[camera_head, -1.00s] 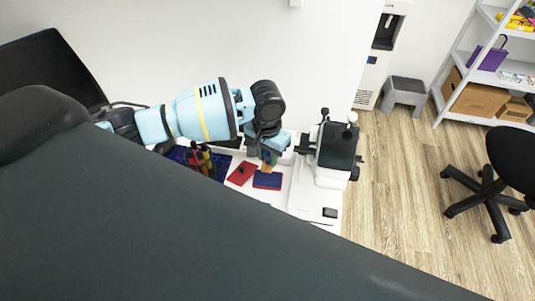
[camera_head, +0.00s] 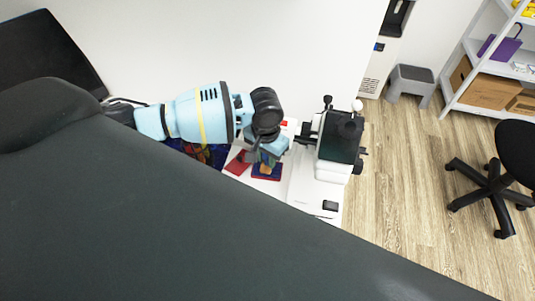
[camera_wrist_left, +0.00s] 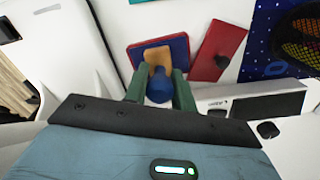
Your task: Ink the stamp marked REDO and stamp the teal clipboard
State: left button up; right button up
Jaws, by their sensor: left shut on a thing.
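My left gripper (camera_head: 266,161) is shut on a stamp with a round blue knob (camera_wrist_left: 160,89) and a wooden block (camera_wrist_left: 157,57). The green fingers stand on both sides of the knob in the left wrist view. The block overlaps a red and blue pad (camera_wrist_left: 136,52), which also shows in the head view (camera_head: 257,175). I cannot tell if stamp and pad touch. No REDO marking is readable. A flat red piece (camera_wrist_left: 206,66) with a dark knob lies beside the pad. I see no teal clipboard. My right gripper is not in view.
A white device with a dark top (camera_head: 338,146) stands right of the gripper. Left of it, a blue perforated surface (camera_wrist_left: 261,38) bears a dark mesh item with yellow (camera_wrist_left: 300,45). A grey stool (camera_head: 411,76), shelf and black chair (camera_head: 490,185) stand on the floor at right.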

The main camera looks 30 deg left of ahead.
pick_arm(q)
jog(key=shift+f, duration=0.15)
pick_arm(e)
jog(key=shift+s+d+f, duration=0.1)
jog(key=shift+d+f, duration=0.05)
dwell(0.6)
pick_arm(q)
jog(key=shift+f, duration=0.45)
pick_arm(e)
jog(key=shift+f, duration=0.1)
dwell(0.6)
